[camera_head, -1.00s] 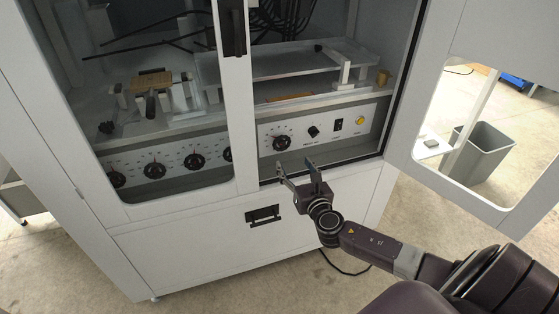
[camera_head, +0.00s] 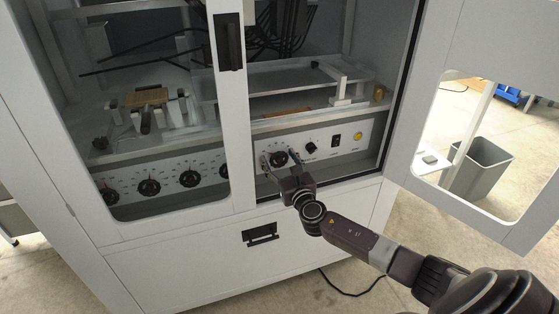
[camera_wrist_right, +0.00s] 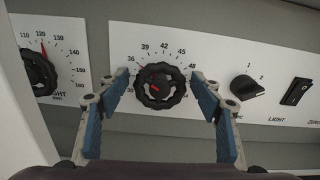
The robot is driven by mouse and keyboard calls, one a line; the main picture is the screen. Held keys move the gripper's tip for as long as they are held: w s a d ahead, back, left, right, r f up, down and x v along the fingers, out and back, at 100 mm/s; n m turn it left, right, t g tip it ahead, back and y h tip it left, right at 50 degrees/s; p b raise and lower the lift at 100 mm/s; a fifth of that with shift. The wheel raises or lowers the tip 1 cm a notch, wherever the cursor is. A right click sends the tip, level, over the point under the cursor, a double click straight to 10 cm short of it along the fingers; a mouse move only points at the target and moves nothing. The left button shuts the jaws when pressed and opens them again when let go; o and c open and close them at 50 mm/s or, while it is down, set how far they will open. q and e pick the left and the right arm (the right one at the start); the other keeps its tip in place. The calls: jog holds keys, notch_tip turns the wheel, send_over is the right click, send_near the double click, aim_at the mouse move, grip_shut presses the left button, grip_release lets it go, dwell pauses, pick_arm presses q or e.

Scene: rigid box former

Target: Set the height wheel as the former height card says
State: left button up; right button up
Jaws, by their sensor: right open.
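My right gripper (camera_head: 280,162) is open in front of a black dial wheel (camera_head: 279,158) on the white control panel. In the right wrist view its two blue-padded fingers (camera_wrist_right: 160,105) stand left and right of that wheel (camera_wrist_right: 160,88), whose scale shows 36 to 48; a red mark lies near 36. Contact cannot be told, and its label is hidden. Another dial (camera_wrist_right: 38,74) at the left edge shows a scale around 110 to 160, a red mark near 120, and a partly cut label ending in "GHT". I see no readable height card. My left gripper is out of view.
Right of the wheel are a small black knob (camera_wrist_right: 247,88) and a black rocker switch (camera_wrist_right: 296,92). The open cabinet door (camera_head: 440,60) stands at the right; the closed left door's frame (camera_head: 232,130) is close on the left. A grey bin (camera_head: 480,168) stands beyond.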

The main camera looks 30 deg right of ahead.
jog(key=c, duration=1.2)
